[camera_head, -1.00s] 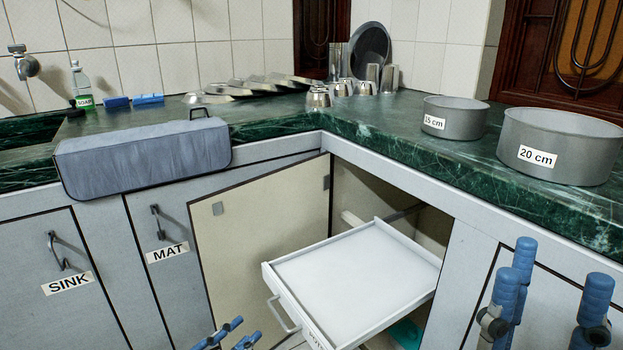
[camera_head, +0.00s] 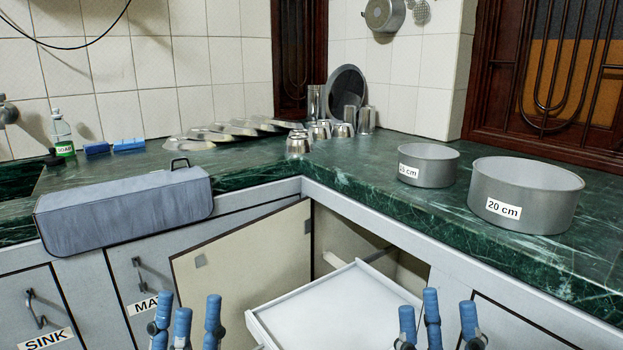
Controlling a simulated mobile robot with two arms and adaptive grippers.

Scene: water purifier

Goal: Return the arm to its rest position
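My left gripper (camera_head: 188,312) is at the bottom, left of centre, in front of the open cabinet door. Its blue fingers point up and stand apart, with nothing between them. My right gripper (camera_head: 437,312) is at the bottom right, in front of the cabinet below the counter. Its blue fingers also point up, spread and empty. Neither gripper appears to touch anything. The lower parts of both grippers are cut off by the picture's edge.
A white drawer (camera_head: 340,312) is pulled out between my grippers, beside an open cabinet door (camera_head: 245,255). A grey-blue padded case (camera_head: 125,212) overhangs the counter edge at left. Two pots (camera_head: 428,166) (camera_head: 525,197) stand on the green counter (camera_head: 345,170).

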